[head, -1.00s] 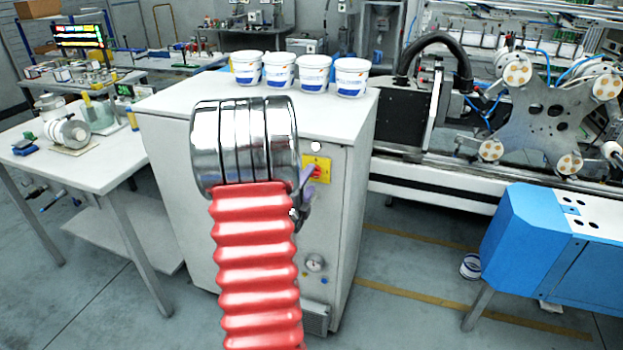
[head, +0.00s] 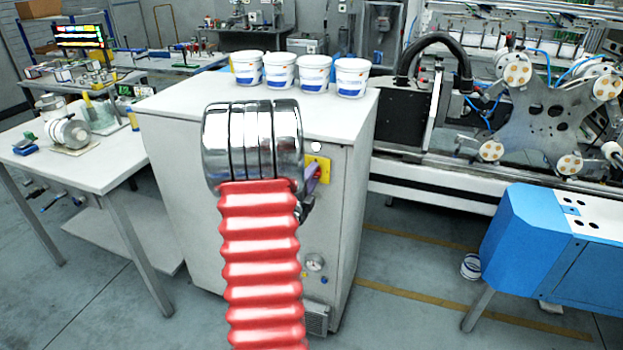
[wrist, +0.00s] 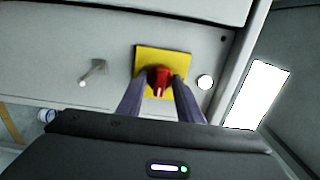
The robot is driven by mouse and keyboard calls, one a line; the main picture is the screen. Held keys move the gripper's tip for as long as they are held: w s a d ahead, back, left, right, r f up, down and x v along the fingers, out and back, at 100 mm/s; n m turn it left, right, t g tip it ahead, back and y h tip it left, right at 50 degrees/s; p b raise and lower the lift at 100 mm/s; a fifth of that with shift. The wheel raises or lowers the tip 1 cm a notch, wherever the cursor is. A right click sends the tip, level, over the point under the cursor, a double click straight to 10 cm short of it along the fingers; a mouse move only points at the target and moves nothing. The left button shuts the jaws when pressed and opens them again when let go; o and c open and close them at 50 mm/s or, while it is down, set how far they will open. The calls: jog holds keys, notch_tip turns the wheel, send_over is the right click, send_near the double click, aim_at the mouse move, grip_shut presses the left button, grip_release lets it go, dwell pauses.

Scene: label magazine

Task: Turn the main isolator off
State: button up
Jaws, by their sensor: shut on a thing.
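The main isolator is a red rotary handle (wrist: 159,78) on a yellow plate (wrist: 146,58), on the face of a white cabinet. In the wrist view my gripper (wrist: 160,84) has its two purple-grey fingers on either side of the red handle, shut on it. The fingertips partly cover the handle's sides. In the head view the yellow plate (head: 322,163) shows at the right of my arm's chrome joint, and the finger (head: 312,180) overlaps its lower left. The handle is mostly hidden there.
The white cabinet (head: 345,215) carries several white tubs (head: 313,73) on top. In the wrist view a metal knob (wrist: 97,68) is left of the plate and a white round button (wrist: 205,82) right of it. A blue machine cover (head: 540,245) stands at the right.

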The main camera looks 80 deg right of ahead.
jog(key=shift+f, duration=0.1)
jog(key=shift+c, duration=1.4)
jog(key=shift+a, duration=0.1)
jog(key=shift+n, duration=0.5)
jog(key=n, duration=0.3)
jog(key=shift+n, duration=0.3)
jog(key=n, duration=0.4)
jog(key=shift+n, duration=0.3)
jog(key=n, duration=0.8)
jog(key=shift+n, duration=0.4)
